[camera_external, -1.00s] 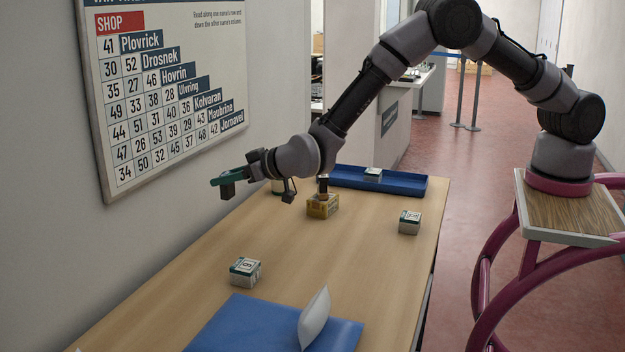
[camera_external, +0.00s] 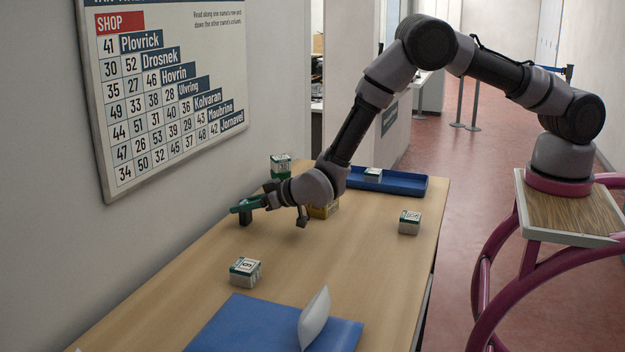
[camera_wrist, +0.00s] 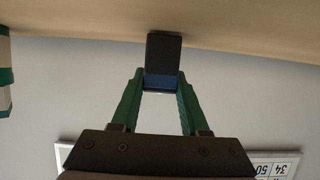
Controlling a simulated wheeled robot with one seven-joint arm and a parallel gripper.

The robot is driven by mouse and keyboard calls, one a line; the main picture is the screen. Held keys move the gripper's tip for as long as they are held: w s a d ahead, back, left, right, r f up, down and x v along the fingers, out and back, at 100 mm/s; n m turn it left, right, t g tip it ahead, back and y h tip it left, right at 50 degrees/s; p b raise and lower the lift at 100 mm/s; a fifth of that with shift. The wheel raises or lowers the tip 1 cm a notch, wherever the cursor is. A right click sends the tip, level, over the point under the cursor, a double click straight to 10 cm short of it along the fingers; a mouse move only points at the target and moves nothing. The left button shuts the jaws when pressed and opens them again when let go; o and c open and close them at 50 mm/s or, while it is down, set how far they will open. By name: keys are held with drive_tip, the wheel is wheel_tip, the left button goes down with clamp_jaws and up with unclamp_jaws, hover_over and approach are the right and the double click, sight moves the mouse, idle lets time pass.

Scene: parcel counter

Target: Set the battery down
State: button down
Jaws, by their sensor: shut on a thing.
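The battery is a small dark block (camera_external: 245,218) with a blue band, which shows in the wrist view (camera_wrist: 163,52). My gripper (camera_external: 246,205) has green fingers and is shut on the battery; the fingers also show in the wrist view (camera_wrist: 160,82). The battery hangs below the fingertips, upright, over the wall side of the wooden table (camera_external: 320,262). Its lower end is at or very near the tabletop; I cannot tell if they touch.
Green-and-white boxes stand behind my gripper (camera_external: 280,166), near the front left (camera_external: 245,271) and at right (camera_external: 409,222). A yellow box (camera_external: 322,211) is partly hidden by my arm. A blue tray (camera_external: 405,186) is at the back. A blue mat (camera_external: 230,328) bears a white pouch (camera_external: 314,318).

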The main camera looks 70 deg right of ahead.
drive_tip(key=shift+f, duration=0.15)
drive_tip(key=shift+c, duration=2)
unclamp_jaws()
